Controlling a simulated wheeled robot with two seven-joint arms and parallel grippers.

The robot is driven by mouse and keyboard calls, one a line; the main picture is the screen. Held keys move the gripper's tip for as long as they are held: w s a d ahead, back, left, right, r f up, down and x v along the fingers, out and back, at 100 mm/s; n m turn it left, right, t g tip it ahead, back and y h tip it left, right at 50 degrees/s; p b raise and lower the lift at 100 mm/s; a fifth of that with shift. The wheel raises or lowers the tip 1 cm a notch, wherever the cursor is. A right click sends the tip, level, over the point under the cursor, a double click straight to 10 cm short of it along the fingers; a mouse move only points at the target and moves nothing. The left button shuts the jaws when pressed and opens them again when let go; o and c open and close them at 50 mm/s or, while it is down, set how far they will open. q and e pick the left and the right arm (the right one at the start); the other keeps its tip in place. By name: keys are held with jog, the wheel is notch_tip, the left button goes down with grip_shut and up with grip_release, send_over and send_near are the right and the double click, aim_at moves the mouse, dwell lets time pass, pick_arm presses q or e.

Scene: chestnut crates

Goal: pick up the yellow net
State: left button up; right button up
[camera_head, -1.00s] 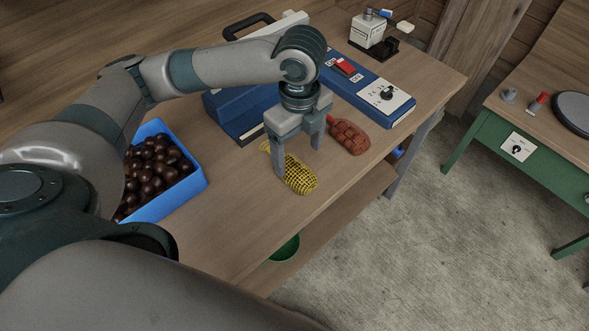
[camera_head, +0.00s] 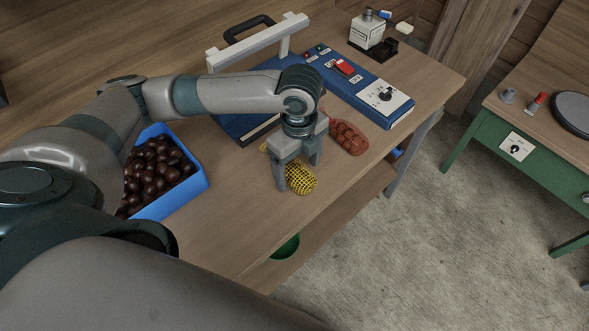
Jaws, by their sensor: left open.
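The yellow net (camera_head: 301,178) lies on the wooden table near its front edge, filled and rounded, with its narrow end partly hidden behind my left gripper. My left gripper (camera_head: 298,176) points down over the net with its jaws open. One finger stands at the net's left side and the other at its far right side. I cannot tell whether the fingers touch the net or the table. My right gripper is not in view.
A red net (camera_head: 347,138) lies close to the right of my left gripper. A blue sealing machine (camera_head: 372,92) stands behind. A blue crate (camera_head: 189,199) of chestnuts is at the left. The table's front edge is near, with a green container (camera_head: 286,247) below.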

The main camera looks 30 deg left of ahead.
pick_arm(q)
jog(key=shift+f, duration=0.6)
jog(key=c, duration=1.2)
